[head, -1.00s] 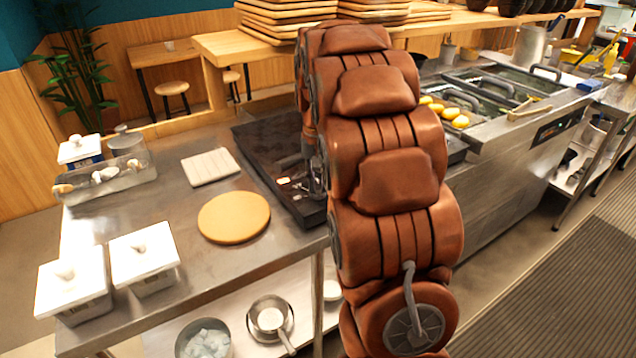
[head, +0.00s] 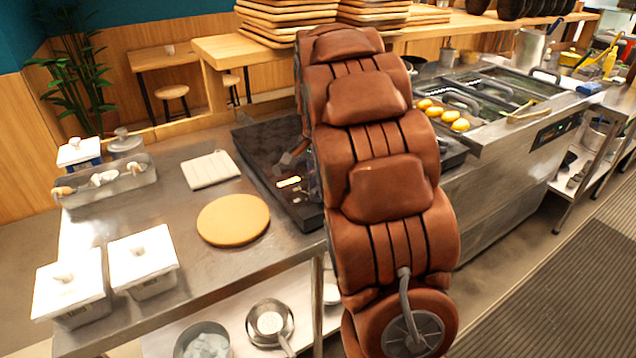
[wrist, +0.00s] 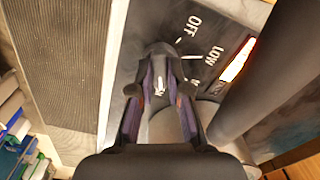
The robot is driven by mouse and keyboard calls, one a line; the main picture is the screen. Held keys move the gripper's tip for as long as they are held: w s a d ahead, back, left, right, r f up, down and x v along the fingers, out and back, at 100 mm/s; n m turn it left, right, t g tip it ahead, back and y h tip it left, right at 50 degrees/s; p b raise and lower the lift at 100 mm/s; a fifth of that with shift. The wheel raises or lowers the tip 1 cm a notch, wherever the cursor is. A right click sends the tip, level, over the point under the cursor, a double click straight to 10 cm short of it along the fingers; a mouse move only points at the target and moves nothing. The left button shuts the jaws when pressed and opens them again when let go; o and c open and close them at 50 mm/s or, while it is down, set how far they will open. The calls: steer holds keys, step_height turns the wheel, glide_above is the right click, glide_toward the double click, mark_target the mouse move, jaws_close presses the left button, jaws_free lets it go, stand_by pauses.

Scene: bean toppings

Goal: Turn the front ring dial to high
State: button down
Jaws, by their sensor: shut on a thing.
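The front ring dial (wrist: 159,83) is a dark knob with a white mark, on the dark control panel of the cooktop (head: 268,150). The printed words OFF and LOW and part of another label show beside it in the wrist view. My gripper (wrist: 160,97) is shut on the dial, with a finger on each side of it. The fingers hide part of the dial and labels, so its exact setting is unclear. A bright orange-white light (wrist: 238,60) glows on the panel and also shows in the head view.
The cooktop sits on a steel counter (head: 190,275) with a round wooden board (head: 233,219), a pale square pad (head: 210,170) and white lidded containers (head: 143,262) to the left. A fryer station (head: 510,160) stands to the right. Floor is clear at right.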

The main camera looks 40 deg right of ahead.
stand_by(0.4)
steer(key=c, duration=1.1)
jaws_free()
steer(key=shift+r, duration=0.1)
step_height(320, 180, up, 12)
steer(key=shift+f, duration=0.15)
steer(key=shift+a, duration=0.1)
